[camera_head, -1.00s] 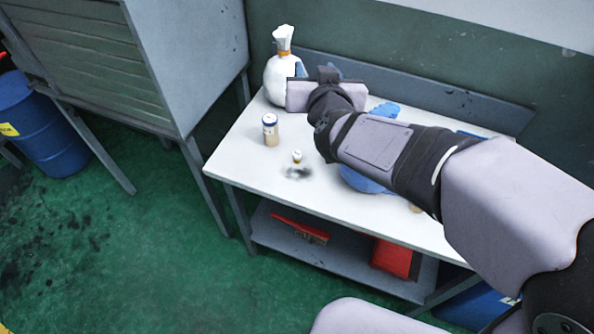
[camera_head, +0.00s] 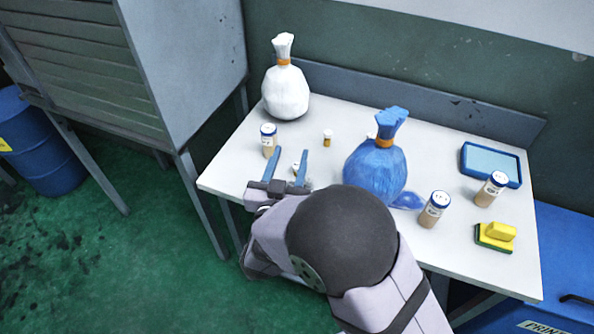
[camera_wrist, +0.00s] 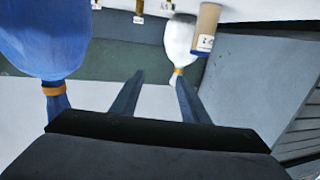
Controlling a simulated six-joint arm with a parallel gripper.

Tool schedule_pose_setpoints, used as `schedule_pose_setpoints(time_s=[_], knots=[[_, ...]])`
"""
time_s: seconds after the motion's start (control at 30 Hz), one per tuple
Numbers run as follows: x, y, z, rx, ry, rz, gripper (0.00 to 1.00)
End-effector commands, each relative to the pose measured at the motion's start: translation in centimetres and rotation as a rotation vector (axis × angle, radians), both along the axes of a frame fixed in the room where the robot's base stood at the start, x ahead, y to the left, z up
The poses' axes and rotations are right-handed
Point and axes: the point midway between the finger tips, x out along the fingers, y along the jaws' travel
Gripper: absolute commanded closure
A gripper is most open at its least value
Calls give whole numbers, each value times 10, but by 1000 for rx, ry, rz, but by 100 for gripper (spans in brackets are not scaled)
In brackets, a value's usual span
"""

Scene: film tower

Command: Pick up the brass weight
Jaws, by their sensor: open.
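Three small brass-coloured pieces with white tops stand on the white table; I take these for brass weights. One weight (camera_head: 328,138) stands near the middle back, another (camera_head: 371,133) is mostly hidden behind the blue bag, and a third (camera_head: 295,168) is partly hidden by my gripper (camera_head: 290,153). In the wrist view, small brass pieces with white labels show at the top edge, one of them a weight (camera_wrist: 138,17). My gripper is open, with its two blue fingers apart and nothing held between them. It is at the table's front left edge.
A tied white bag (camera_head: 285,92) stands at the back left, with a labelled jar (camera_head: 269,141) before it. A tied blue bag (camera_head: 372,172) is right of my gripper. Further right are more jars (camera_head: 434,209), a blue tray (camera_head: 464,165) and a yellow-green sponge (camera_head: 495,236).

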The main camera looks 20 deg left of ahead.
Motion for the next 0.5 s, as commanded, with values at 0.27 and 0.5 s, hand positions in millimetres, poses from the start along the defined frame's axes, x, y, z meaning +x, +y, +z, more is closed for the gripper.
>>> schedule_pose_setpoints(time_s=[0.27,0.5], knots=[[0,0,-80,-2,1,0,59],[0,0,-99,2,-1,0,59]])
